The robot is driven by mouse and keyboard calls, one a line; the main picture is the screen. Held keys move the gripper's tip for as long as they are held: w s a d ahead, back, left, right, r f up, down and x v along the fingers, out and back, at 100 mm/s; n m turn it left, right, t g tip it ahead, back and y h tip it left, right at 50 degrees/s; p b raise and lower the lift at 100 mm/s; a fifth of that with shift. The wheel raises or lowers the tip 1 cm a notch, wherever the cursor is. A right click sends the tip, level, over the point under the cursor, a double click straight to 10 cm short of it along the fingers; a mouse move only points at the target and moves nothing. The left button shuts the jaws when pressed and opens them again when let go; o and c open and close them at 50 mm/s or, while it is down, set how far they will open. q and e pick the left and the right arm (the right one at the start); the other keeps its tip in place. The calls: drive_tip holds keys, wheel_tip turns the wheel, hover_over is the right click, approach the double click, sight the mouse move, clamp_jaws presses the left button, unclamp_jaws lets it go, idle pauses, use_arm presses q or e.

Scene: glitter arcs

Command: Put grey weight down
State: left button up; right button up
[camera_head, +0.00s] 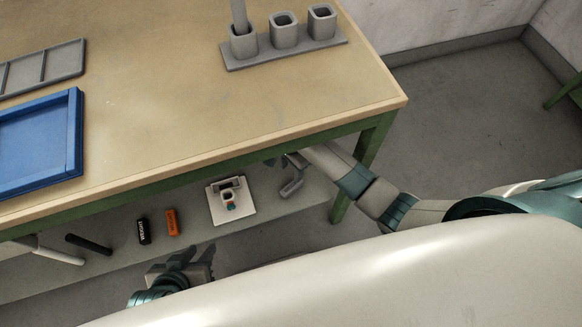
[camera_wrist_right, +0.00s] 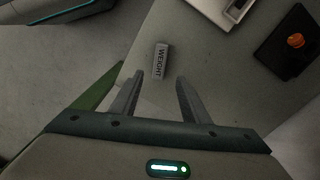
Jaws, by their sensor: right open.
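The grey weight (camera_wrist_right: 160,62), a small block marked WEIGHT, lies on the grey lower shelf (camera_wrist_right: 210,65), near its edge, in the right wrist view. My right gripper (camera_wrist_right: 160,79) is open, with the weight ahead of and between its fingertips; no finger visibly grips it. In the head view my right gripper (camera_head: 285,163) is partly hidden under the table's front edge, and I cannot make out the grey weight there. My left gripper (camera_head: 190,262) is low in front of the shelf; its jaw state is unclear.
A white device (camera_head: 231,200), an orange block (camera_head: 171,222) and a black block (camera_head: 142,231) are on the shelf. A black item with an orange knob (camera_wrist_right: 296,41) lies beyond. The tabletop (camera_head: 180,115) overhangs; a green leg (camera_head: 346,195) stands near my right arm.

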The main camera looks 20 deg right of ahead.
drive_tip(key=s+a+r+n+t+y, duration=0.1)
drive_tip(key=s+a+n+t+y, duration=0.2)
drive_tip(key=s+n, duration=0.7)
drive_tip(key=s+d+r+n+t, duration=0.3)
drive_tip(key=s+d+r+n, duration=0.1)
drive_tip(key=s+r, duration=0.5)
drive_tip(key=shift+s+n+t, duration=0.3)
drive_tip(key=shift+s+n, duration=0.05)
drive_tip(key=shift+n, duration=0.45)
drive_tip(key=shift+d, duration=0.1)
